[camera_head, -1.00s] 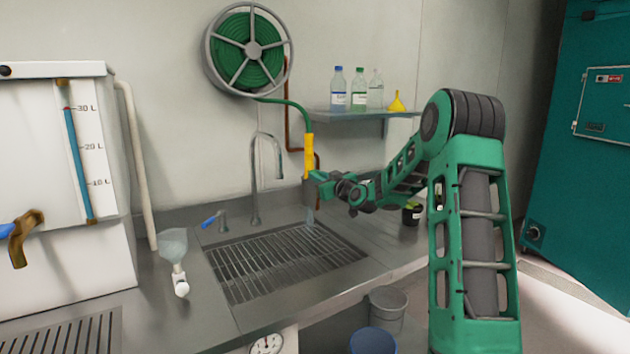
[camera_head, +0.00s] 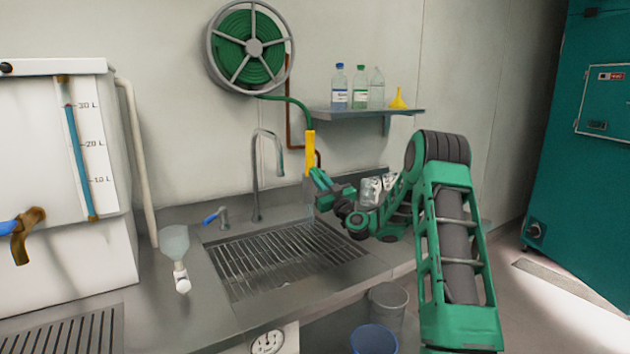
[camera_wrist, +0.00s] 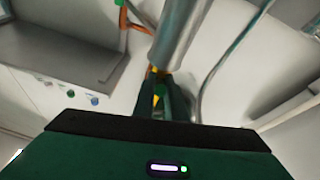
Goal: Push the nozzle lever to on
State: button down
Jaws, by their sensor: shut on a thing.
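The nozzle (camera_head: 310,154) hangs on the green hose over the sink, with a yellow upper part and a grey lower part. My gripper (camera_head: 320,184) is at its lower part, coming from the right. In the wrist view the grey nozzle barrel (camera_wrist: 182,32) rises from my gripper (camera_wrist: 160,98) toward the top. A bit of yellow shows between the fingers, which are shut on the nozzle. I cannot make out the lever apart from the nozzle, and its position cannot be told.
The sink grate (camera_head: 285,258) lies below. A grey faucet (camera_head: 257,180) stands left of the nozzle. A shelf (camera_head: 372,115) with bottles and a yellow funnel (camera_head: 398,98) is behind. A white tank (camera_head: 65,150) stands left; buckets (camera_head: 373,340) are under the counter edge.

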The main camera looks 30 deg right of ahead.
jog(key=c, duration=1.8)
grip_release()
jog(key=shift+o, duration=0.2)
jog(key=shift+s+f, duration=0.1)
jog(key=v, duration=1)
jog(key=shift+s, duration=0.2)
jog(key=shift+f, duration=0.15)
